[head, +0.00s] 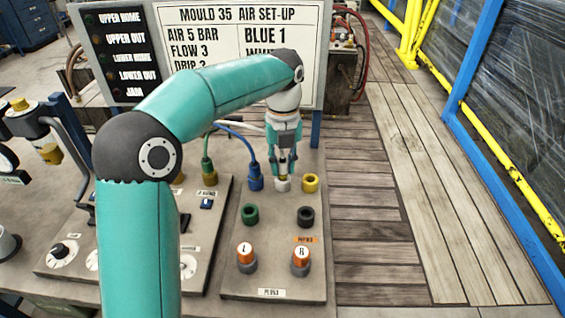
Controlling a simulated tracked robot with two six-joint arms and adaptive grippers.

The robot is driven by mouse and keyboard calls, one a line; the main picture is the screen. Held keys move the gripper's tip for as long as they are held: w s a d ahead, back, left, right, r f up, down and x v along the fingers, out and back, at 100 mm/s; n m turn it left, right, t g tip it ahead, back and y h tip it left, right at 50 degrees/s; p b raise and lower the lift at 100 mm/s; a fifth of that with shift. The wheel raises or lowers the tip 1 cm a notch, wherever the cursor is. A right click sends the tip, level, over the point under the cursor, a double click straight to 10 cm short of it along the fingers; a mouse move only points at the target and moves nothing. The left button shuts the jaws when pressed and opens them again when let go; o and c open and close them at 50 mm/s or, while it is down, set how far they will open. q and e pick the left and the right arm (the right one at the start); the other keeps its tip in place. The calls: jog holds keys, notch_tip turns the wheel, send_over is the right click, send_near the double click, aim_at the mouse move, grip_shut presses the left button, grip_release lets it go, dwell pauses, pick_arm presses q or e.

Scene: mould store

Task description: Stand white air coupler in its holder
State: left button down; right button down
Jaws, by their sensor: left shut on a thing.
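A small brass-coloured part shows at the fingertips. Directly below is the white ring holder (283,185), between the blue coupler and the yellow ring. I cannot tell whether the coupler touches the holder or is inside it. My right gripper is not in view.
A blue coupler (255,178) with a blue hose stands close to the left. An empty-looking yellow ring (311,183) is close to the right. Green (250,214) and black (305,215) rings and two orange-topped knobs (246,254) are nearer. A sign (240,45) stands behind.

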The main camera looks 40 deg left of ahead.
aim_at(283, 158)
pick_arm(q)
jog(key=shift+f, duration=0.55)
dwell(0.4)
jog(key=c, duration=0.9)
grip_release()
jog(key=shift+o, duration=0.5)
jog(key=o, duration=0.3)
jog(key=shift+r, duration=0.15)
notch_tip(283, 158, up, 7)
jog(key=p, duration=0.8)
jog(key=shift+r, duration=0.15)
